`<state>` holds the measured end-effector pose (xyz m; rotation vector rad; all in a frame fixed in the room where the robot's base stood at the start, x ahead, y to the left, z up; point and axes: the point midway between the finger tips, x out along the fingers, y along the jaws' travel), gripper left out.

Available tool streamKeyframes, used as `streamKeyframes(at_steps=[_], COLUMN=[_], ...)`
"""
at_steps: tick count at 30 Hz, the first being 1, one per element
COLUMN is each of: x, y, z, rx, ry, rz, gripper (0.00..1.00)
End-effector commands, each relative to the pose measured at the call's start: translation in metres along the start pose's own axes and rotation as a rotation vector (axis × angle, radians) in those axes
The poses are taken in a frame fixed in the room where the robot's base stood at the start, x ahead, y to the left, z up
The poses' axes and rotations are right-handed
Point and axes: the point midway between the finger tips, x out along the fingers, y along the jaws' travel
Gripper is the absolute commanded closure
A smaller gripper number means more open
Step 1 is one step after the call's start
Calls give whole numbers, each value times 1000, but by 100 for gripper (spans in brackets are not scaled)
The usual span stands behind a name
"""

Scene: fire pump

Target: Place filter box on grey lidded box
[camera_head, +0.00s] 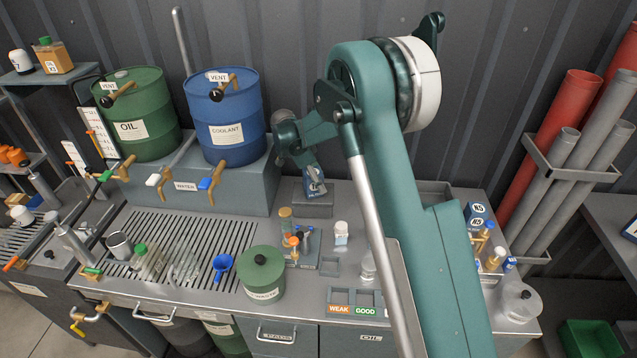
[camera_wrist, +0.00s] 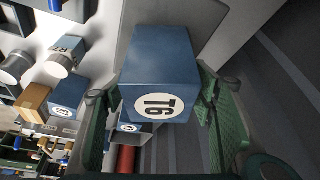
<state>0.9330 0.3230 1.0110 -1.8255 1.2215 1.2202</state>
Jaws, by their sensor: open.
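The blue filter box (camera_head: 315,188) with a white label appears to rest upright on the grey lidded box (camera_head: 313,208), at the back of the bench. In the wrist view the filter box (camera_wrist: 158,65) shows a round white mark with a number and sits between my fingers. My gripper (camera_head: 308,172) is at the filter box from above, its green fingers open on either side of it in the wrist view (camera_wrist: 160,115). Whether a finger still touches it I cannot tell. My gripper hides part of the box in the head view.
The blue coolant drum (camera_head: 225,120) on its stand is close to the left of my gripper. Other blue boxes (camera_head: 476,212) stand at the bench's right.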

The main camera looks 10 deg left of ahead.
Motion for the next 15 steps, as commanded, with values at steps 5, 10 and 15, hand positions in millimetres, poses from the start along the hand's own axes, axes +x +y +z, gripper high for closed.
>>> streamKeyframes(at_steps=[5,10,15], x=[-24,-52,-78], y=[0,0,1], z=[1,1,0], rx=[-1,-2,-1], ry=[0,0,0], rz=[0,0,0], gripper=[44,44,44])
